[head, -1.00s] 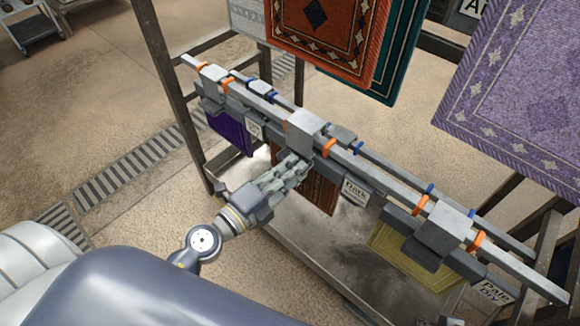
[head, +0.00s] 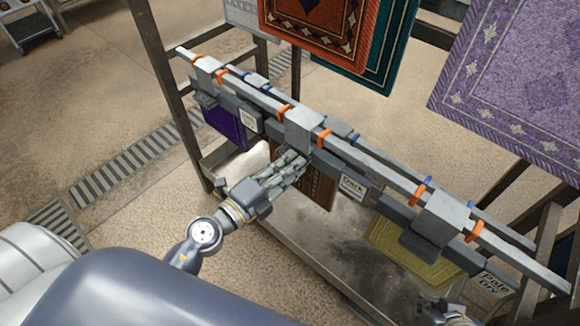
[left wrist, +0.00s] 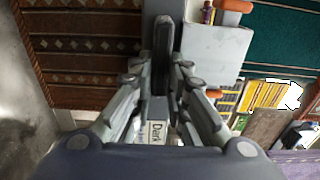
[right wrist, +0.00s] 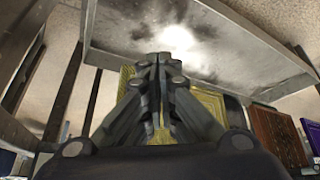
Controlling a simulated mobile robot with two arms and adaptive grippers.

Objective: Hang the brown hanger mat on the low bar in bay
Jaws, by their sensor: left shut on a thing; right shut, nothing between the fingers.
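The brown hanger mat (head: 317,190) hangs below the low front bar (head: 375,172) in the middle bay, beside the "Dark" tag (head: 352,187). Its grey hanger block (head: 304,127) is at the bar between two orange rings; whether it bears on the bar is unclear. My left gripper (head: 299,161) is shut on the hanger's dark lower part; the left wrist view shows the fingers (left wrist: 161,70) around it, with the brown patterned mat (left wrist: 85,65) at left. My right gripper (head: 440,306) is at the bottom right edge, shut and empty; its fingers (right wrist: 158,66) meet in the right wrist view.
A purple mat (head: 225,128) hangs in the left bay and a yellow mat (head: 410,255) in the right bay, near a "Pale Dry" tag (head: 493,283). Larger orange (head: 318,25), teal (head: 395,50) and lilac (head: 515,95) rugs hang behind. A tray (head: 345,240) lies below.

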